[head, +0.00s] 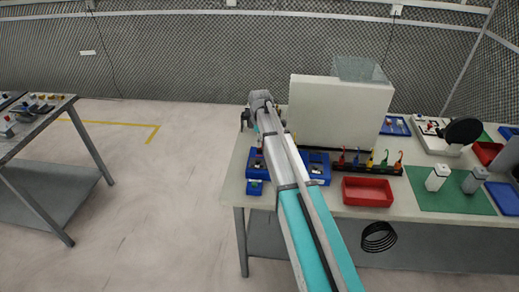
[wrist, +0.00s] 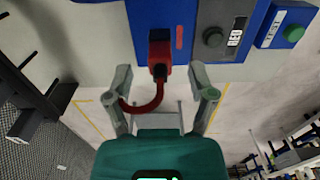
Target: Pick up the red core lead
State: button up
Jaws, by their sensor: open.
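A red lead (wrist: 160,82) shows in the wrist view. Its plug end sits at a black socket (wrist: 159,50) on a blue unit with a red mark, and its cable curves down to the left. My gripper (wrist: 163,88) is open, with one finger on each side of the red plug. No contact between the fingers and the plug is clear. In the head view my gripper (head: 247,118) is partly hidden behind my own arm, over the left end of the bench, and the plug cannot be made out there.
A grey panel with a dark button (wrist: 213,37) and a blue box with a green button (wrist: 293,33) are right of the socket. The bench holds a white upright panel (head: 335,112), a rack of coloured hooked leads (head: 368,165) and a red tray (head: 367,191).

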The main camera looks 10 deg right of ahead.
jog(key=shift+f+b, duration=0.7)
jog(key=shift+f, duration=0.25)
grip_shut()
